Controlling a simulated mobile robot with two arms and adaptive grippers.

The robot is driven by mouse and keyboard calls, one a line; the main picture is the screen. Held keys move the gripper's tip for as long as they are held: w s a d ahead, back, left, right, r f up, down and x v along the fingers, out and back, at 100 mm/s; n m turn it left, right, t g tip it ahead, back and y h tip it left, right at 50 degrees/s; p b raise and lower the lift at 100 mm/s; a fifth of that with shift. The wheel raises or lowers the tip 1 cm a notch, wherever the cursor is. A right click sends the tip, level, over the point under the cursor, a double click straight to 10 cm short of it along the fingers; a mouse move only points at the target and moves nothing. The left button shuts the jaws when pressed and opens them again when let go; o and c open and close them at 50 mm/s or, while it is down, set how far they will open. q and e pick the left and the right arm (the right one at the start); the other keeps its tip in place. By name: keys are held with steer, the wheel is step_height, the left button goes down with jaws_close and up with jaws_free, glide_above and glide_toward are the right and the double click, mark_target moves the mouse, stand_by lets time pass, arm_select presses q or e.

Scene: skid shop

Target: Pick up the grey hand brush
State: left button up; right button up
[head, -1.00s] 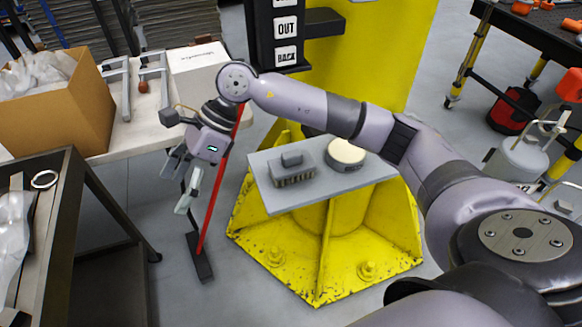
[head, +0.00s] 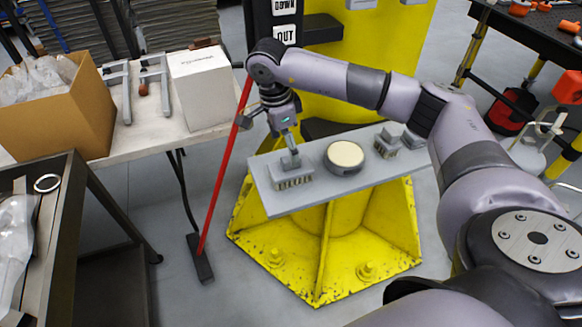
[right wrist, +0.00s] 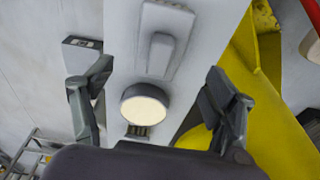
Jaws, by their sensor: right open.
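A grey hand brush (head: 293,183) with bristles lies at the left end of a grey shelf (head: 270,206). My right gripper (head: 290,151) is just above this brush, fingers pointing down and partly covering its top; whether they touch it I cannot tell. In the right wrist view my right gripper (right wrist: 158,88) shows its two fingers wide apart, with nothing held between them. A grey brush (right wrist: 163,55) with a raised handle lies flat at the top of that view. My left gripper is not in view.
A round tin (head: 345,158) with a cream top stands close right of the brush, and another bristled brush (head: 387,149) lies farther right. A yellow base (head: 300,260) is below the shelf. A red-handled broom (head: 222,165) leans at the left, near a white box (head: 202,90).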

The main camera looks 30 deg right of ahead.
mark_target(291, 168)
steer(key=f, duration=0.3)
steer(key=shift+d+f+p, duration=0.2)
steer(key=shift+f+p, duration=0.05)
steer(key=shift+p, duration=0.05)
steer(key=shift+s+d+f+p, duration=0.1)
steer(key=shift+f+p, duration=0.25)
steer(key=shift+f, duration=0.1)
steer(key=f, duration=0.1)
steer(key=f+p, duration=0.1)
steer(key=f, duration=0.1)
steer(key=shift+s+d+f, duration=0.15)
steer(key=shift+d+f, duration=0.15)
steer(key=shift+d, duration=0.1)
steer(key=shift+f, duration=0.45)
steer(key=c, duration=1.4)
steer(key=shift+r, duration=0.1)
